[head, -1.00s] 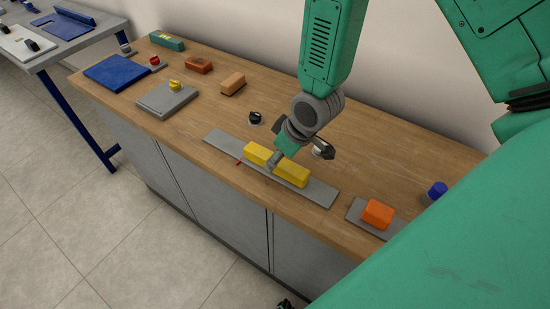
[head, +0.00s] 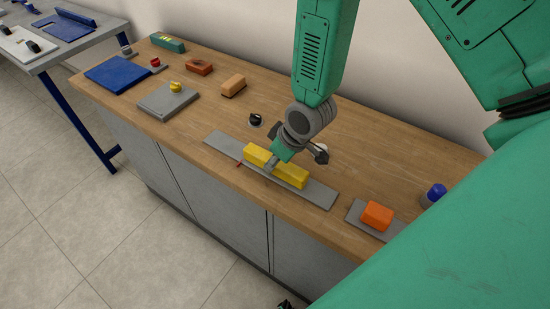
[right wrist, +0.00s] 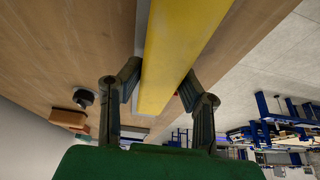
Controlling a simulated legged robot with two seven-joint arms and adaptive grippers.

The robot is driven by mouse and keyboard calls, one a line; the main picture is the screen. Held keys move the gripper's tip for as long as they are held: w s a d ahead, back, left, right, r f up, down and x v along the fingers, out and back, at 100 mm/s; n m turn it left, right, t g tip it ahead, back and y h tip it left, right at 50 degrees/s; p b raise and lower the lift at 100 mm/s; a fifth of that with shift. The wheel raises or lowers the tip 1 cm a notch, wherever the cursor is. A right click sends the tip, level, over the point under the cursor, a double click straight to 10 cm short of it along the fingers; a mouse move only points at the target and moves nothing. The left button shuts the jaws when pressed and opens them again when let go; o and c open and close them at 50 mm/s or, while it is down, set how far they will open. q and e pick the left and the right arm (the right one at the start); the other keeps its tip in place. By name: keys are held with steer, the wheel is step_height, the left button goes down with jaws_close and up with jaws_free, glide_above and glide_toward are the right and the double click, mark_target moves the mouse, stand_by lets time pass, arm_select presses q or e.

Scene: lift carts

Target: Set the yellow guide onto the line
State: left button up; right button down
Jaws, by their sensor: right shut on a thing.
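The yellow guide (head: 290,175) is a long bar lying lengthwise along a flat grey strip (head: 222,144) on the wooden bench. I cannot tell whether it touches the strip or hovers just above it. A short red line (head: 239,164) shows on the strip near the guide's left end. My right gripper (head: 271,165) is shut on the guide near its middle, from above. In the right wrist view the guide (right wrist: 182,45) runs between the two dark fingers (right wrist: 160,84). My left gripper is not in view.
An orange block (head: 377,214) on a grey plate and a blue knob (head: 436,192) are at the right. A black knob (head: 255,120) is behind the strip. A grey plate with a yellow knob (head: 176,87) and a blue plate (head: 117,73) are farther left.

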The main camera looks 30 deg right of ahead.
steer(key=c, duration=1.1)
jaws_free()
steer(key=shift+d+r, duration=0.1)
steer(key=shift+r, duration=0.15)
steer(key=v, duration=1.1)
steer(key=shift+s+r, duration=0.2)
steer(key=shift+f, duration=0.1)
